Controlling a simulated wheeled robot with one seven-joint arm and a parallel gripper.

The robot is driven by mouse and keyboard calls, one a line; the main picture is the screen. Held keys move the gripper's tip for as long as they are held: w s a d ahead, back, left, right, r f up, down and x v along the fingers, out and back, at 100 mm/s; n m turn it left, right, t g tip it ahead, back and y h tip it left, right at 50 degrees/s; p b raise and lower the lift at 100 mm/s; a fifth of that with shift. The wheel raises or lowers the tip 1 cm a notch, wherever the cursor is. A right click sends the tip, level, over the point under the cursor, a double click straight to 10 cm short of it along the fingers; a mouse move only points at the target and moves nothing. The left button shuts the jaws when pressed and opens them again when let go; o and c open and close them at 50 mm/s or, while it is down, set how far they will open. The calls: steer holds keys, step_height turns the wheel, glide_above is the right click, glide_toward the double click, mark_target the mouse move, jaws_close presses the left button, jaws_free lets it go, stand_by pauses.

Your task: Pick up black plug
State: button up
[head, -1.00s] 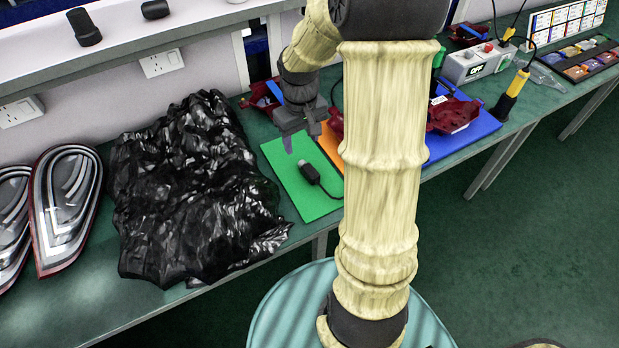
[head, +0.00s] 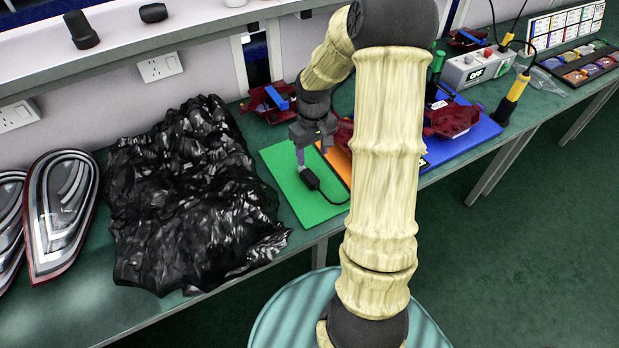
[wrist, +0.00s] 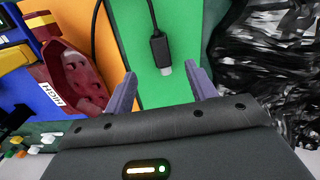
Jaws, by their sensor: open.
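The black plug (head: 311,179) lies on the green mat (head: 283,172), with its dark cable trailing off to the right. In the wrist view the plug (wrist: 159,48) is upper centre, its pale metal tip (wrist: 166,71) pointing toward my gripper. My gripper (head: 312,150) is above the green mat near the plug. In the wrist view my gripper (wrist: 162,88) is open, with one purple finger on each side of the line to the plug. The tip is near the gap between the fingers, and nothing is held.
A crumpled black bag (head: 190,195) lies left of the green mat. An orange mat (wrist: 99,50) with a red lamp housing (wrist: 82,80) is beside it, and a blue mat (head: 470,140) with red parts is further right. Clear lamps (head: 62,215) lie at far left.

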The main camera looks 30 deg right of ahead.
glide_above(313, 180)
steer(key=f, duration=0.6)
steer(key=shift+w+f, duration=0.1)
steer(key=shift+w, duration=0.15)
steer(key=shift+f, duration=0.1)
steer(key=f, duration=0.5)
steer(key=shift+s, duration=0.2)
steer(key=shift+d, duration=0.1)
steer(key=shift+c, duration=0.5)
steer(key=c, duration=1.1)
step_height(313, 180, up, 10)
steer(key=shift+r, duration=0.1)
